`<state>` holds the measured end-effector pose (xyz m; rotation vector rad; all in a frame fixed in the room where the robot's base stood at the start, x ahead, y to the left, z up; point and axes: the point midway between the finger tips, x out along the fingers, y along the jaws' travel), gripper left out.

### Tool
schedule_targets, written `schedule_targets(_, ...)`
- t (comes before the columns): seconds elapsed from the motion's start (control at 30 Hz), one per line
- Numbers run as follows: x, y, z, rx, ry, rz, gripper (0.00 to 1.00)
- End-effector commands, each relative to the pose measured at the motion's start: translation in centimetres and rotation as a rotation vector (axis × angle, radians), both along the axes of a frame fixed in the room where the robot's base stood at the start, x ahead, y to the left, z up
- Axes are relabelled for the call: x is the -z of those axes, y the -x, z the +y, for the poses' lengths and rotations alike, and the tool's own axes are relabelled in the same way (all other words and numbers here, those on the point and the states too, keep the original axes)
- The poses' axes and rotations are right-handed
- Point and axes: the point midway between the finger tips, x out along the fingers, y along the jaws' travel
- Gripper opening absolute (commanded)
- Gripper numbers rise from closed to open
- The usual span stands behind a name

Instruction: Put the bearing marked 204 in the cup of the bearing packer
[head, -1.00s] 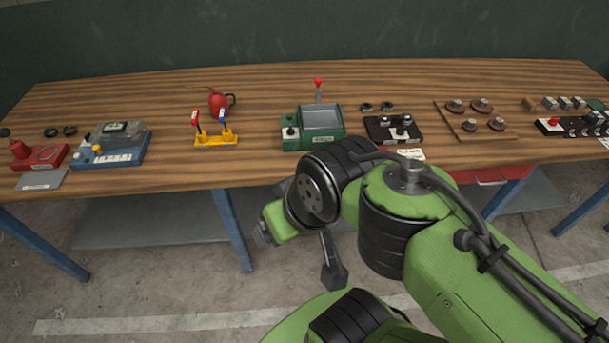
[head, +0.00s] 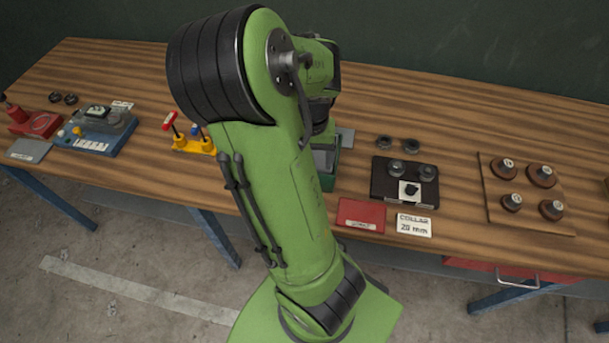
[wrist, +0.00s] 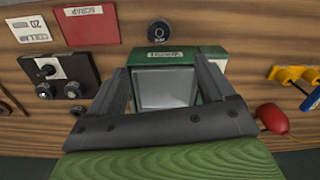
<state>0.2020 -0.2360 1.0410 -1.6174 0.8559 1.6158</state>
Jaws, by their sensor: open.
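My gripper (wrist: 163,72) is open and empty in the wrist view, its two fingers apart above a green machine (wrist: 217,54) with a grey pane. A dark ring (wrist: 159,31), bearing-like, lies past the fingertips beside the green machine; its small white mark is too small to read. In the head view my arm hides the gripper and most of the green machine. Two black rings (head: 397,144) lie behind a black plate, and two more (head: 63,98) lie near a red device (head: 36,124) at far left. I cannot tell which ring is marked 204, or which device is the packer.
A red scrap tray (head: 361,214) and a collar card (head: 414,225) lie near the bench's front edge. The black plate (head: 376,183) with knobs and a brown board (head: 494,211) stand to the right. A yellow stand (head: 186,144) and a blue device (head: 100,138) stand left.

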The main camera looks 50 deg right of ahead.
Motion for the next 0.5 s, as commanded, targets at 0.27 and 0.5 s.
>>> schedule_targets(0.27, 4.7, 0.5, -0.4, 0.020, 0.007, 0.019, 0.82)
schedule_targets(0.5, 10.0, 0.4, -0.4, 0.018, 0.007, 0.016, 0.82)
